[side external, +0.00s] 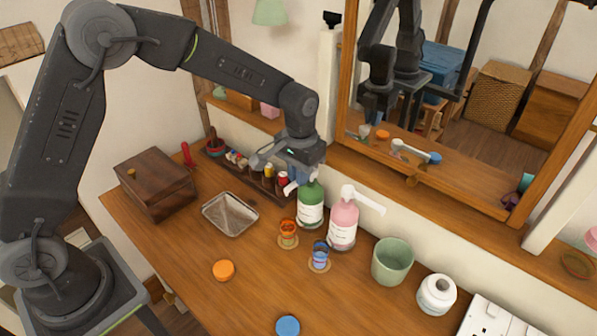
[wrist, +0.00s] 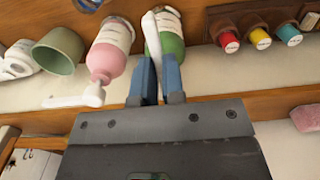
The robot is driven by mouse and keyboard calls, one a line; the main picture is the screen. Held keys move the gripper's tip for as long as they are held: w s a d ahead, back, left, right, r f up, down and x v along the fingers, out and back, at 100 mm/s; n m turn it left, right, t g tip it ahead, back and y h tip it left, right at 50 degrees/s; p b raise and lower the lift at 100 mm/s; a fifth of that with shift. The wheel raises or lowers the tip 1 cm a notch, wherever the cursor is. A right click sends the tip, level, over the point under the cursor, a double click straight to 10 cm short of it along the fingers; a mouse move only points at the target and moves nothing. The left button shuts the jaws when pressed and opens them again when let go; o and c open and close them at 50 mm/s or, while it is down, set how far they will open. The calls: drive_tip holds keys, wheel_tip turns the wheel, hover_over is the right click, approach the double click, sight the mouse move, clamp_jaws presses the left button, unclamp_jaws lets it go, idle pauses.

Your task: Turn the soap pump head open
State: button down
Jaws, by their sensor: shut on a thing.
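A green soap bottle (side external: 311,213) with a white label stands upright on the wooden counter by the wall. My gripper (side external: 298,186) is over its top and hides most of the pump head. In the wrist view the fingers (wrist: 158,82) are shut on the white pump head (wrist: 151,36) of the green bottle (wrist: 172,45), one finger on each side. A pink soap bottle (side external: 342,224) stands close to the right of it. Its white pump (side external: 362,200) has its spout pointing right; the pink bottle (wrist: 110,52) is left of my fingers in the wrist view.
Orange (side external: 288,230) and blue (side external: 320,252) small glasses stand in front of the bottles. A green cup (side external: 392,261) and white jar (side external: 436,294) are right. A rack of small bottles (side external: 262,182), metal tray (side external: 230,214) and wooden box (side external: 155,184) are left. A mirror (side external: 450,110) is behind.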

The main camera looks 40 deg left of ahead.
idle(0.4)
drive_tip(key=c, duration=1.2)
unclamp_jaws()
wheel_tip(320, 180, up, 14)
drive_tip(key=shift+f, duration=0.1)
